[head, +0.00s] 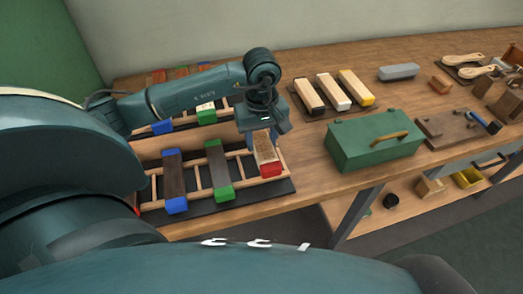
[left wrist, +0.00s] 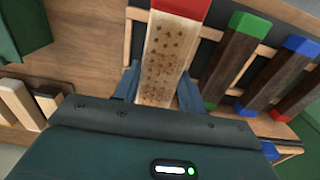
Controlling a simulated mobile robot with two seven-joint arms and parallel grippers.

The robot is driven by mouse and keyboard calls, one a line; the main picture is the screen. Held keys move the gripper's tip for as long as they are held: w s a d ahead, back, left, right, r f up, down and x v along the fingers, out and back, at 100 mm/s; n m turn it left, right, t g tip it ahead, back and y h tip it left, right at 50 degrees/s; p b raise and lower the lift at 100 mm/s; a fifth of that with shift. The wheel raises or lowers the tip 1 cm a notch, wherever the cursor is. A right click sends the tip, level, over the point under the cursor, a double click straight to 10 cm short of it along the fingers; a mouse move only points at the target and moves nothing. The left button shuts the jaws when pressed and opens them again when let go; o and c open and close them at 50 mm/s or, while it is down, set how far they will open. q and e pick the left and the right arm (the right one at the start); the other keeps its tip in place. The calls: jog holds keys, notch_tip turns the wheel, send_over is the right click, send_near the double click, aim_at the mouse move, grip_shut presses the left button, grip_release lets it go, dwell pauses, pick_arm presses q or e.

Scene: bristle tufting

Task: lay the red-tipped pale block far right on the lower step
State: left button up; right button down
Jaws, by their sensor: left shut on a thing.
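The pale block with a red tip (head: 264,152) is at the far right end of the lower step (head: 278,190), with its red end toward me. My left gripper (head: 262,134) is shut on it from above. In the left wrist view, the speckled face of the pale block (left wrist: 166,50) sits between the two fingers of my left gripper (left wrist: 160,88). The block lies across the rails; I cannot tell whether it rests on them or hangs just above. My right gripper is not in view.
A dark green-tipped block (head: 217,165) and a dark blue-tipped block (head: 174,177) lie to the left on the lower step. More tipped blocks lie on the upper step behind. A green toolbox (head: 370,142) stands to the right. Three pale blocks (head: 333,92) lie behind it.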

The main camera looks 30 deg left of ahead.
aim_at(261, 153)
pick_arm(q)
jog(key=shift+f, duration=0.8)
notch_tip(261, 153, down, 3)
jog(key=shift+f, duration=0.3)
jog(key=shift+f, duration=0.1)
jog(key=o, duration=1.1)
jog(key=shift+c, duration=0.2)
